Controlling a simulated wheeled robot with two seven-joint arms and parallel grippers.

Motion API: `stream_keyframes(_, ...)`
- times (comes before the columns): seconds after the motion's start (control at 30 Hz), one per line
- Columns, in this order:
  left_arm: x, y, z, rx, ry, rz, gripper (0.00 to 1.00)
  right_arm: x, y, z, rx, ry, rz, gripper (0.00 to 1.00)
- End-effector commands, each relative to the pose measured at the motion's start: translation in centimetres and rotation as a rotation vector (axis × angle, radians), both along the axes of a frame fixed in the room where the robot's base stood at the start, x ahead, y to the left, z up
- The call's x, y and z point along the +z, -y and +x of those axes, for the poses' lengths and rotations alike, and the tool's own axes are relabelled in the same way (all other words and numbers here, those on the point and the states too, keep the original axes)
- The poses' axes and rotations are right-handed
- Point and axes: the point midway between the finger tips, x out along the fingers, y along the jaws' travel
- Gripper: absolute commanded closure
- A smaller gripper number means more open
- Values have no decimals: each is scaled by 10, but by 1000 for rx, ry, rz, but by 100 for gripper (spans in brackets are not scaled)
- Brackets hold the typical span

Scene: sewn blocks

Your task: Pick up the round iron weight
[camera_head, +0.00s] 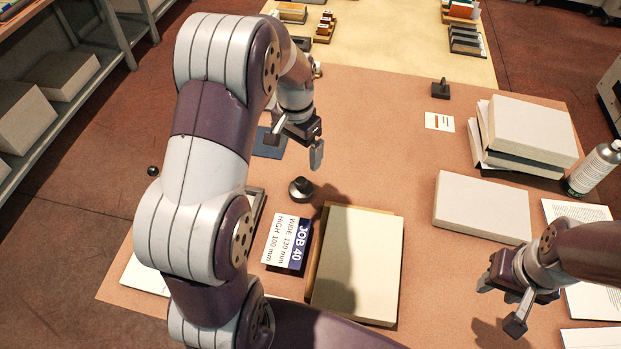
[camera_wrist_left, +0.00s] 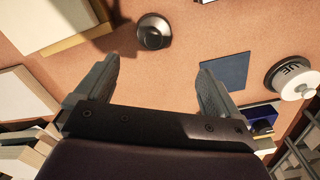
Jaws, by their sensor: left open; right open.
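The round iron weight (camera_head: 301,189) is a dark, squat disc with a knob on top, standing on the tan work surface near the middle. It also shows near the top of the left wrist view (camera_wrist_left: 153,33), ahead of the fingers. My left gripper (camera_head: 297,147) is open and empty, above the table and beyond the weight in the head view. It is apart from the weight. In the left wrist view the two fingers (camera_wrist_left: 158,68) are spread wide. My right gripper (camera_head: 500,304) is open and empty at the lower right, far from the weight.
The job card (camera_head: 287,243) and a thick cream block (camera_head: 357,265) lie nearer than the weight. Stacked blocks (camera_head: 530,132) and a spray can (camera_head: 594,169) stand at right.

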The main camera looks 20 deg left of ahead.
Motion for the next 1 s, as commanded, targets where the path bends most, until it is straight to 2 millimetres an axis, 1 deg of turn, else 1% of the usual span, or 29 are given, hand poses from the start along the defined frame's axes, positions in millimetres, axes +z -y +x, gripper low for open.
stream_keyframes(0.23,-51,1,-2,-7,-4,-1,4,13,0,0,0,0,0,57)
stream_keyframes(0.3,-62,1,-1,-7,-2,-1,4,15,0,0,0,0,0,57)
stream_keyframes(0.37,-68,1,-1,-6,-1,0,4,16,0,0,0,0,0,57)
stream_keyframes(0.47,-80,3,-4,-6,-3,-1,4,25,0,0,0,0,0,57)
stream_keyframes(0.57,-99,5,-8,-6,-3,-1,4,35,0,0,0,0,0,57)
stream_keyframes(0.6,-108,5,-8,-5,-3,-1,4,34,0,0,0,0,0,57)
stream_keyframes(0.73,-121,5,-7,-5,1,0,4,35,0,0,0,0,0,57)
stream_keyframes(0.9,-122,5,-7,-5,2,0,4,34,0,0,0,0,0,57)
stream_keyframes(0.93,-122,5,-7,-5,2,0,7,34,0,0,0,0,0,57)
stream_keyframes(0.97,-122,5,-7,-5,2,0,17,34,0,0,0,0,0,57)
stream_keyframes(1.0,-122,5,-7,-5,2,0,30,34,0,0,0,0,0,57)
